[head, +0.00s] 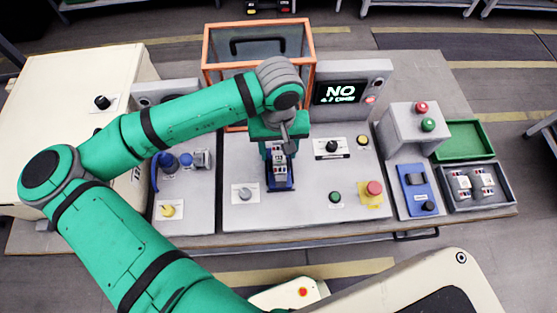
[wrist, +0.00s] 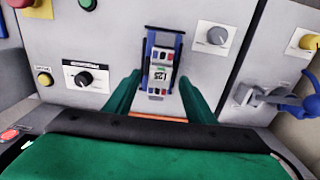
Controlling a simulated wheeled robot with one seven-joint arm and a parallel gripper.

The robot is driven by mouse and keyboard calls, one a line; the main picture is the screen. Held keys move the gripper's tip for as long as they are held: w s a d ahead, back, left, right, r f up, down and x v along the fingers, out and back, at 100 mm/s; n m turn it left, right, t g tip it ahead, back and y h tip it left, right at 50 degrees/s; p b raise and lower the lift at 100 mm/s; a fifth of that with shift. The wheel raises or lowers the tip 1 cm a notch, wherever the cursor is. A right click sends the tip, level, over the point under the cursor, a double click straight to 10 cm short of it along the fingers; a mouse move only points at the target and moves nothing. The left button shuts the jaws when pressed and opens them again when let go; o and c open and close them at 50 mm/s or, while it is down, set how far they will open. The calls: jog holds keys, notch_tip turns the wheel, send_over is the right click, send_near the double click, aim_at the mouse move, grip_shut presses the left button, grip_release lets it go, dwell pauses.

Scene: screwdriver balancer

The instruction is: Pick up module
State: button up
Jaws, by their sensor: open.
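A grey-white module (head: 279,168) with small coloured marks sits upright in a blue holder (head: 280,187) on the middle panel of the bench. In the wrist view the module (wrist: 161,70) shows a label reading about "1.25", and the blue holder (wrist: 150,45) is around and beyond it. My gripper (head: 279,147) is over the holder, at the module's upper end. In the wrist view the green fingers of my gripper (wrist: 160,85) stand apart, one on each side of the module. The gripper is open. I cannot tell whether either finger touches the module.
A grey tray (head: 450,203) with more modules and a green tray (head: 460,150) are at the right. An orange-framed box (head: 210,55) and a "NO" display (head: 340,92) stand behind. Knobs and buttons, including a grey knob (head: 245,193) and red button (head: 374,188), flank the holder.

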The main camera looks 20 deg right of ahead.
aim_at(279, 154)
jog(key=shift+w+f, duration=0.15)
jog(key=shift+f, duration=1.3)
jog(key=shift+c, duration=0.3)
grip_shut()
jog(key=shift+r, duration=0.1)
jog(key=shift+r, duration=4.95)
